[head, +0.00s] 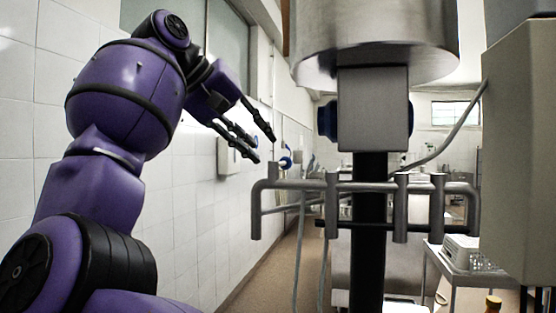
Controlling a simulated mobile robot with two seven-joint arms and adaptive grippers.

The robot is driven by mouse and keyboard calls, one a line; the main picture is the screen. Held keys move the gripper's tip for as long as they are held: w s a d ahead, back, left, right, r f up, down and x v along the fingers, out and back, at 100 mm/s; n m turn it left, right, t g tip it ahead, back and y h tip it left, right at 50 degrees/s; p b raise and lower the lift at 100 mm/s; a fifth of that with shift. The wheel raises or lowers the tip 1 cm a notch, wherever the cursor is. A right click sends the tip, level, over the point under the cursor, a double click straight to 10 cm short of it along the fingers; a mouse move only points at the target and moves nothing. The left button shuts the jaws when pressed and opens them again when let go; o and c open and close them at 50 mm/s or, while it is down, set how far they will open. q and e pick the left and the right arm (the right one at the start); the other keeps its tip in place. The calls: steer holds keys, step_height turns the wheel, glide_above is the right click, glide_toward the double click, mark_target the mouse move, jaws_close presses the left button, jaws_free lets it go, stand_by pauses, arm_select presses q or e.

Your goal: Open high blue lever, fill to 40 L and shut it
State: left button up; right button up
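No litre scale is readable.
A grey pipe rack (275,185) crosses the middle with hoses hanging from it. A beige cabinet (515,150) fills the right edge. A trolley with a white basket (470,252) stands lower right. Floor shows between wall and rack.

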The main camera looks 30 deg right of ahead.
mark_target(281, 164)
steer(key=x, duration=0.7)
steer(key=shift+d+p, duration=0.2)
steer(key=shift+p, duration=0.25)
steer(key=shift+f, duration=0.1)
steer(key=shift+c, duration=0.2)
steer(key=shift+s+a, duration=0.1)
steer(key=shift+a, duration=0.05)
jaws_close()
